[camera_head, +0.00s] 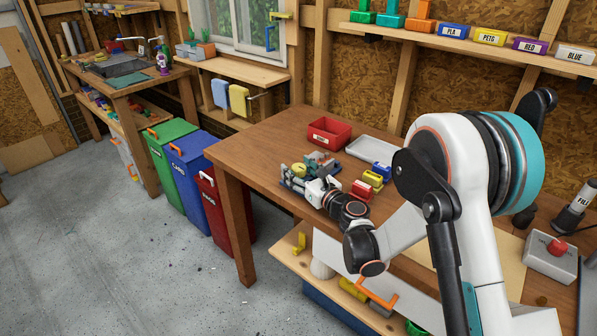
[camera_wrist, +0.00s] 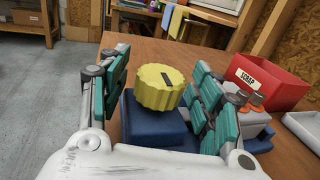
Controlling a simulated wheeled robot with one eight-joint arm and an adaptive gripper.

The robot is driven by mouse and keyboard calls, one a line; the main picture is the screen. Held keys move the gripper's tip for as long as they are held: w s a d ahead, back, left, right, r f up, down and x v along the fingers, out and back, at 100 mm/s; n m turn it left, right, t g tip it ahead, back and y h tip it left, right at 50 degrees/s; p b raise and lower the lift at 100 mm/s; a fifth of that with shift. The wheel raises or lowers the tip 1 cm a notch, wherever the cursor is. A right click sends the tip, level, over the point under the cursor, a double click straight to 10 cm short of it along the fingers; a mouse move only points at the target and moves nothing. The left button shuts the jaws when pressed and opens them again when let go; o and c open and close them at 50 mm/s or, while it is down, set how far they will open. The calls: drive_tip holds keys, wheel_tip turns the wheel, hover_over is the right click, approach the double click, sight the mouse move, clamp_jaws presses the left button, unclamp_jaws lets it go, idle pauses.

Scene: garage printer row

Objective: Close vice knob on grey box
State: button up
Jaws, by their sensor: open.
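A ribbed yellow knob (camera_wrist: 158,87) with a dark mark on its top sits on a blue block (camera_wrist: 150,128) in the wrist view. My gripper (camera_wrist: 163,92) is open, with one teal-padded finger on each side of the knob. Whether the pads touch it is unclear. In the head view, my gripper (camera_head: 312,180) reaches over the left part of the wooden table, and a small yellow part (camera_head: 299,169) shows beside it. A grey block (camera_wrist: 257,124) with orange pieces is partly hidden behind the right finger; I cannot tell whether it joins the blue block.
A red bin (camera_head: 329,132) with a white label and a pale tray (camera_head: 371,150) stand behind on the table (camera_head: 262,141). Small yellow (camera_head: 374,179) and red (camera_head: 361,190) pieces lie right of my gripper. The table's left edge is close.

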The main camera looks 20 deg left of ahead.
drive_tip(key=c, duration=1.1)
